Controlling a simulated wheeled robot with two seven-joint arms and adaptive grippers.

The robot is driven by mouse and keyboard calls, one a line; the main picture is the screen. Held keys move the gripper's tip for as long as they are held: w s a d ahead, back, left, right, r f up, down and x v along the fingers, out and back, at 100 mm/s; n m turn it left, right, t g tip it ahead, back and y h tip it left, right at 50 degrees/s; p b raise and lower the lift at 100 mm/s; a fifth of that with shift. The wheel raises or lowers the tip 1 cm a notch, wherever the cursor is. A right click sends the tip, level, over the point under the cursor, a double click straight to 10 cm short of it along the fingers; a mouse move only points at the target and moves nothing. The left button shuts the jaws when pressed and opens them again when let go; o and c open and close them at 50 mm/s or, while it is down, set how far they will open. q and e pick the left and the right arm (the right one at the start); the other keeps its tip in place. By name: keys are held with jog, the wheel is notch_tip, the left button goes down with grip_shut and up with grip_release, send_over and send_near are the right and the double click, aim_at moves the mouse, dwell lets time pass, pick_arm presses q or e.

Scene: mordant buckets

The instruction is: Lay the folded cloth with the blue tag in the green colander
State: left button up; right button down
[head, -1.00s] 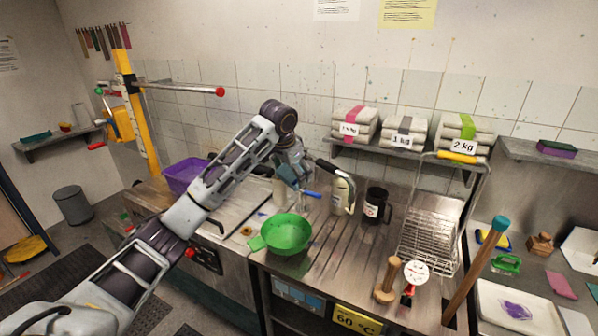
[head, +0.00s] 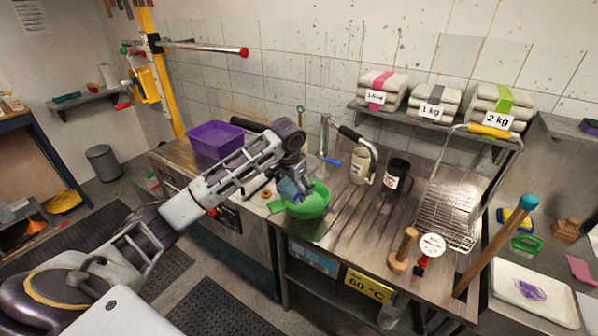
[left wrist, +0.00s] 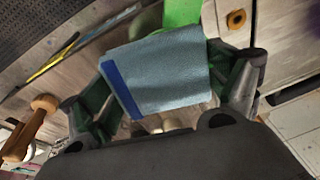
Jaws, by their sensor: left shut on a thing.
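The green colander (head: 314,206) stands on the steel draining counter in the head view. Its flat green handle (left wrist: 181,13) shows at the top of the left wrist view. My left gripper (head: 293,190) is at the colander, over its left part, pointing down. It is shut on the folded cloth (left wrist: 168,75), which is grey-blue with a darker blue tag (left wrist: 121,90) along one edge. In the head view the cloth is mostly hidden by the gripper. I cannot tell whether the cloth touches the colander. My right gripper is not in view.
A tap (head: 325,135), a cream flask (head: 361,166) and a black mug (head: 396,178) stand behind and right of the colander. A purple tub (head: 216,144) is at the left. A wire rack (head: 447,215) and a wooden pestle (head: 402,250) are further right.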

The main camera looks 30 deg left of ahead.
aim_at(288, 197)
pick_arm(q)
jog(key=s, duration=0.1)
jog(key=s+f, duration=0.1)
jog(key=shift+s+d+g, duration=0.1)
jog(key=shift+s+g, duration=0.2)
jog(key=shift+s, duration=0.85)
jog(key=shift+s+a+n+g+h, duration=0.15)
jog(key=shift+s+n+g, duration=0.05)
jog(key=shift+s+g, duration=0.2)
jog(key=shift+s+a+n+g+h, duration=0.1)
jog(key=shift+s+n+g+h, duration=0.1)
jog(key=shift+s+g, duration=0.2)
